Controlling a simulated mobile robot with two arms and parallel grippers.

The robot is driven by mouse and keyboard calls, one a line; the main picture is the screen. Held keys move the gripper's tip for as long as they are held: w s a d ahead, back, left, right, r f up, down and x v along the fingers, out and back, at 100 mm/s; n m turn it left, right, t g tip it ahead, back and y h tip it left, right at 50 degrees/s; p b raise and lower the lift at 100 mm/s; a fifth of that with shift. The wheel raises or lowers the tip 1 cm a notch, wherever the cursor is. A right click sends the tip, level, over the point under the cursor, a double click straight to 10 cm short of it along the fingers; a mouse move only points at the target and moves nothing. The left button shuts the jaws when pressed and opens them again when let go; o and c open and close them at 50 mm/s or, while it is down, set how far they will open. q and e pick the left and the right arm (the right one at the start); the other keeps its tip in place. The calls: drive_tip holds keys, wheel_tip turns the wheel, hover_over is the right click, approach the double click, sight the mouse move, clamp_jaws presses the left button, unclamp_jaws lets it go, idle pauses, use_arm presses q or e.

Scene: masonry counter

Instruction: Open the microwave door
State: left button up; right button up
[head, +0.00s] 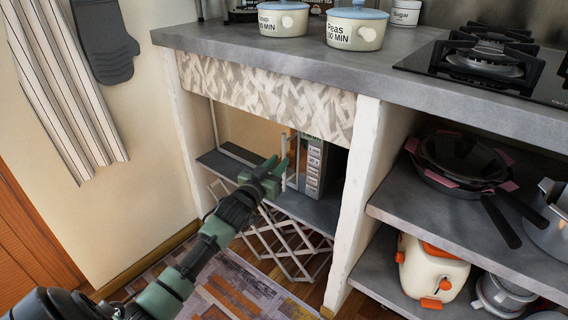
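The microwave (314,168) stands on a grey shelf in the niche under the counter. Its light control panel with small buttons faces out at the right. Pale upright bars show left of the panel. My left gripper (277,162) reaches into the niche just left of the panel, its green fingers close to these bars. It covers part of the microwave front, so I cannot tell how far the door stands open or whether the fingers touch it. The finger gap is too small to read. My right gripper is not in view.
A patterned valance (265,95) hangs over the niche top. A white post (357,200) bounds it at right, and a folding lattice (290,240) stands below. Shelves at right hold pans (462,160) and an orange-white appliance (432,268). Pots (355,27) sit on the counter (390,50).

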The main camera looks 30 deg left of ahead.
use_arm(q)
drive_tip(key=shift+w+a+b, duration=0.15)
drive_tip(key=shift+w+b, duration=0.2)
drive_tip(key=shift+w, duration=0.7)
drive_tip(key=shift+w+a+b, duration=0.1)
drive_tip(key=shift+w+b, duration=0.2)
drive_tip(key=shift+w, duration=0.7)
clamp_jaws()
drive_tip(key=shift+f, duration=0.1)
